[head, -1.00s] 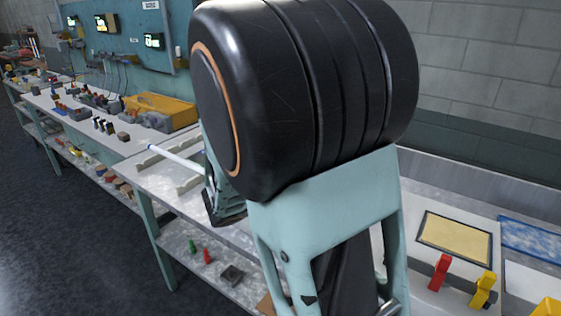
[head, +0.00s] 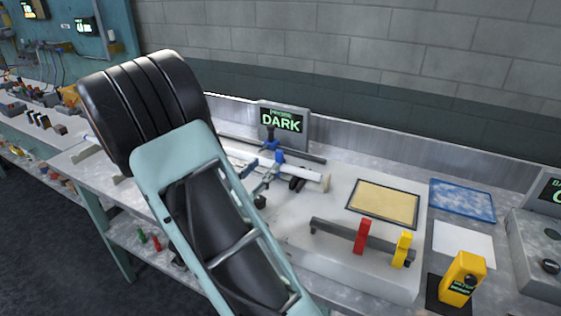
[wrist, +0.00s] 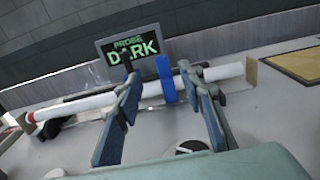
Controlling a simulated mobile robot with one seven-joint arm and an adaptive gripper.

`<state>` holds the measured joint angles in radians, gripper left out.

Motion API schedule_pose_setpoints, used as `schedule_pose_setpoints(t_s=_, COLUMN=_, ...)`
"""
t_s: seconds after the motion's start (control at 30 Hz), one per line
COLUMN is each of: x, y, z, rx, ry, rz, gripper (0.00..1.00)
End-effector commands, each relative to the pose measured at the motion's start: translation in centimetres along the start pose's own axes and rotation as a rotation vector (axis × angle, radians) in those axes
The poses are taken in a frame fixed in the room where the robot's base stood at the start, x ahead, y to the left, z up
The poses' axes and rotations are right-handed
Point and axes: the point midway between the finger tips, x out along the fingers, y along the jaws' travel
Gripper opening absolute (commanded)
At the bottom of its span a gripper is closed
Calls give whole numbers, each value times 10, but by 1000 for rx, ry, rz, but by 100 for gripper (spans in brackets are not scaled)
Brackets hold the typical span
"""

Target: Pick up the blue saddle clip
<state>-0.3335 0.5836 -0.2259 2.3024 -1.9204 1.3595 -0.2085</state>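The blue saddle clip (wrist: 165,79) stands out as a bright blue upright piece on a white glass tube (wrist: 98,101) in the wrist view. In the head view blue parts (head: 279,156) show at the tube, partly crowded by my arm. My gripper (wrist: 160,76) is open, with one finger to each side of the clip in the wrist picture. The fingers appear apart from the clip, and I cannot tell how far short of it they are. Nothing is held.
A "PROBE DARK" display (head: 283,121) stands behind the tube. A red clip (head: 361,237) and a yellow clip (head: 402,249) sit on a grey rail to the right. A tan pad (head: 384,203), a blue mat (head: 463,200) and a yellow device (head: 462,277) lie farther right.

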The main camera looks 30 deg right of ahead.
Motion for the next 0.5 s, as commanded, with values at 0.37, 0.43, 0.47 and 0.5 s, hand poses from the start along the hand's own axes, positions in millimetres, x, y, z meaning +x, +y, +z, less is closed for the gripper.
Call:
schedule_pose_setpoints(t_s=0.37, x=41, y=-3, z=0, rx=1, ry=1, rz=-4, gripper=36)
schedule_pose_setpoints(t_s=0.43, x=52, y=-4, z=1, rx=1, ry=0, rz=-5, gripper=36)
schedule_pose_setpoints(t_s=0.47, x=57, y=-4, z=0, rx=2, ry=-1, rz=-3, gripper=36)
schedule_pose_setpoints(t_s=0.5, x=62, y=-4, z=0, rx=2, ry=0, rz=-3, gripper=36)
